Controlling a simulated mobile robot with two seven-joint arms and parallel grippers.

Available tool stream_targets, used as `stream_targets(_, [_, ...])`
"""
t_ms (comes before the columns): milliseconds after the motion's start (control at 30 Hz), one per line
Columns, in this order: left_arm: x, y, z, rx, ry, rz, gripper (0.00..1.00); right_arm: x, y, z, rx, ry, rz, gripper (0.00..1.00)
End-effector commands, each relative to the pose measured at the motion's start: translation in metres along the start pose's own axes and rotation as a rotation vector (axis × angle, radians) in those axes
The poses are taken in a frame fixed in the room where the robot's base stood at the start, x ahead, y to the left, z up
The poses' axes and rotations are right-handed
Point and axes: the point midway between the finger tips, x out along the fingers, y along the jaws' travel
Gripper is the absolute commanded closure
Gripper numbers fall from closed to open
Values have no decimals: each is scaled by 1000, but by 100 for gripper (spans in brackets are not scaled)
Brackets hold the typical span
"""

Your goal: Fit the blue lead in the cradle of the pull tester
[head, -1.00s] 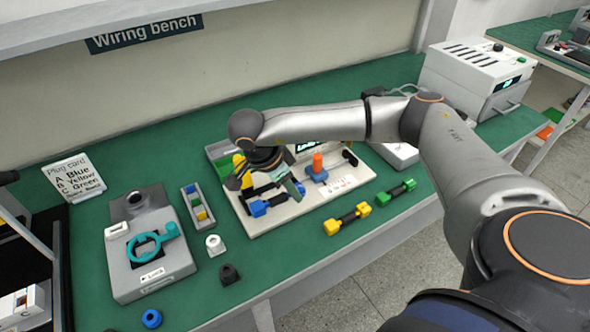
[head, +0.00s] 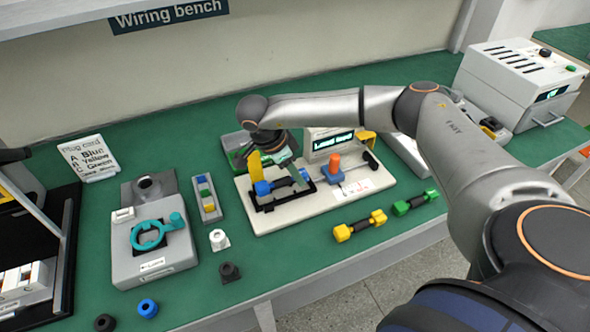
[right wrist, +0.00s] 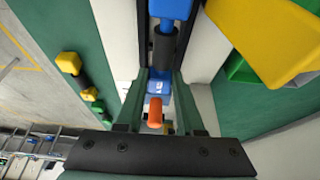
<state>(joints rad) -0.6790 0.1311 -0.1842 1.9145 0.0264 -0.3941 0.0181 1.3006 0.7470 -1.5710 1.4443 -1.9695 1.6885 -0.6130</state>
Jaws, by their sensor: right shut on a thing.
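The blue lead (head: 263,188) has blue ends and a dark middle. My right gripper (head: 286,174) is shut on it. It is over the black cradle (head: 266,208) on the white base of the pull tester (head: 290,220); I cannot tell whether it is seated. In the right wrist view, the lead's dark middle (right wrist: 164,46) runs between the fingers (right wrist: 160,100), with a blue end (right wrist: 171,8) at the top. The tester's orange handle (head: 333,162) stands on a blue part just right of the cradle. My left gripper is out of view.
A yellow lead (head: 360,226) and a green lead (head: 415,202) lie right of the tester. A yellow block (head: 255,165) stands behind the cradle. A grey fixture with a teal ring (head: 150,233) and a slim tray (head: 207,200) stand at the left.

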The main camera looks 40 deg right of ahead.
Motion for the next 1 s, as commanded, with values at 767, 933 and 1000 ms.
stream_targets(767, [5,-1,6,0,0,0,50,10,0,4,0,1,0,100])
stream_targets(933, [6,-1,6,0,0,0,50,11,0,5,0,0,0,100])
stream_targets(1000, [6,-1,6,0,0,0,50,11,0,5,0,0,0,100])
